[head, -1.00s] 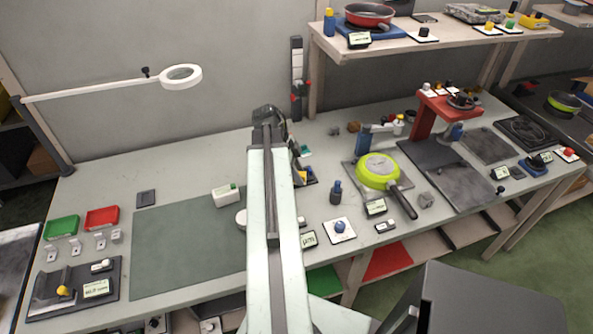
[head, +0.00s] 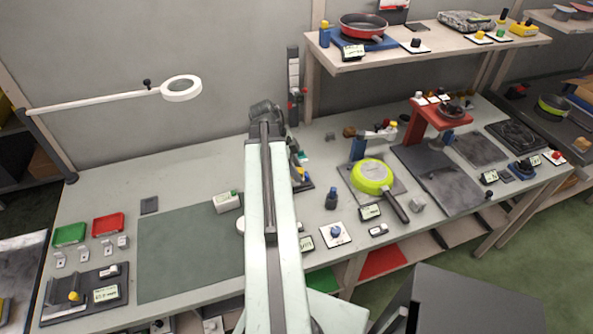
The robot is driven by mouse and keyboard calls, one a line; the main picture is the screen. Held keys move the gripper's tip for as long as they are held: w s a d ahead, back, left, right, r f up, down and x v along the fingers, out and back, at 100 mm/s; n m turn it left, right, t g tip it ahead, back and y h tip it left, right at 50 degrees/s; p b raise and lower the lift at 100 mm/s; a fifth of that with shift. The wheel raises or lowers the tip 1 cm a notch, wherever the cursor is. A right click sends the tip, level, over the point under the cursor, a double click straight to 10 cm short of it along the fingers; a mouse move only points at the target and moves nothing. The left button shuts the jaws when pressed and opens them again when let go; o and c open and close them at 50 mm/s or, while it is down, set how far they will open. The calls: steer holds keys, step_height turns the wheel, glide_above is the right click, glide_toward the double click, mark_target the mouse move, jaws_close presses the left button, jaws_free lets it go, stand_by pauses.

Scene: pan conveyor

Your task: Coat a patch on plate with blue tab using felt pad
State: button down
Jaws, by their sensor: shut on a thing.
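My arm (head: 268,190) reaches forward over the middle of the bench, and its dark far joint (head: 266,113) shows near the back wall. My gripper's fingers are hidden, so what they hold cannot be seen. Several small pale plates (head: 85,253) lie in a row at the left of the bench, below the green and red trays. They are too small to tell a blue tab on any of them. I cannot make out a felt pad for certain. A small dark square (head: 149,205) lies flat behind the green mat.
A green tray (head: 69,235) and a red tray (head: 108,224) sit at the left. The green mat (head: 190,255) is bare over most of its area. A green pan (head: 372,177) and a red stand (head: 433,122) are to the right. A magnifier (head: 181,88) overhangs the back left.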

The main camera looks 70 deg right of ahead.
mark_target(300, 170)
step_height(300, 170, up, 3)
steer(key=p, duration=0.3)
steer(key=shift+r, duration=0.15)
stand_by(0.4)
